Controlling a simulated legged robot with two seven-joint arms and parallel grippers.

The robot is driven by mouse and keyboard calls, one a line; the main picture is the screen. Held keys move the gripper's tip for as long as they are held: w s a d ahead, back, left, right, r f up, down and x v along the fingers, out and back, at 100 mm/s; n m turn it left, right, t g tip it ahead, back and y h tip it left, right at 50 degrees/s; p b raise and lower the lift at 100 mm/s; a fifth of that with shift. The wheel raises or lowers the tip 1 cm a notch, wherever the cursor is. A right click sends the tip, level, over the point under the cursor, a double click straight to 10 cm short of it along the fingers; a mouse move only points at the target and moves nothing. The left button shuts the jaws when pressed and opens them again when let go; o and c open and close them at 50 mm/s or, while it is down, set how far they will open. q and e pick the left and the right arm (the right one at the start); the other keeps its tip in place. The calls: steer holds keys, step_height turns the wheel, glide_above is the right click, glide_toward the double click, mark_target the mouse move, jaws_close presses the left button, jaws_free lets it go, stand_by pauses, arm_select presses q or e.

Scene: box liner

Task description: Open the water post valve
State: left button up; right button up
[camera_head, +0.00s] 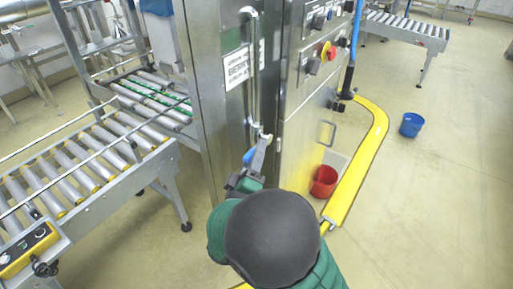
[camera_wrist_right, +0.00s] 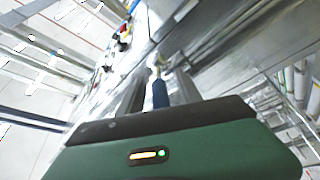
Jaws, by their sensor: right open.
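The water post valve is a small tap with a blue lever (camera_head: 249,156) low on the steel cabinet front, below a vertical metal pipe (camera_head: 254,75). My right gripper (camera_head: 257,152) is at the lever, one grey finger to the right of it. In the right wrist view the blue lever (camera_wrist_right: 160,93) stands between the two fingers of my right gripper (camera_wrist_right: 163,82). The jaws are open, and I cannot tell whether a finger touches the lever. My own arm hides part of the area below. My left gripper is out of view.
The steel cabinet (camera_head: 220,120) rises directly ahead, with a control panel (camera_head: 320,45) on its right side. A roller conveyor (camera_head: 80,170) stands at left. A red bucket (camera_head: 324,181) and yellow floor guard (camera_head: 362,160) are at right. A blue bucket (camera_head: 411,125) stands farther right on open floor.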

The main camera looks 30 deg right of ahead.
steer(key=shift+a+r, duration=0.25)
steer(key=shift+a, duration=0.6)
steer(key=c, duration=0.4)
steer(key=shift+a, duration=0.3)
steer(key=shift+c, duration=2.2)
steer(key=shift+s+d, duration=0.1)
steer(key=shift+d, duration=0.35)
jaws_close()
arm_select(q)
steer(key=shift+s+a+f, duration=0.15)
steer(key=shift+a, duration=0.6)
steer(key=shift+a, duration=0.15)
arm_select(e)
steer(key=shift+f, duration=0.1)
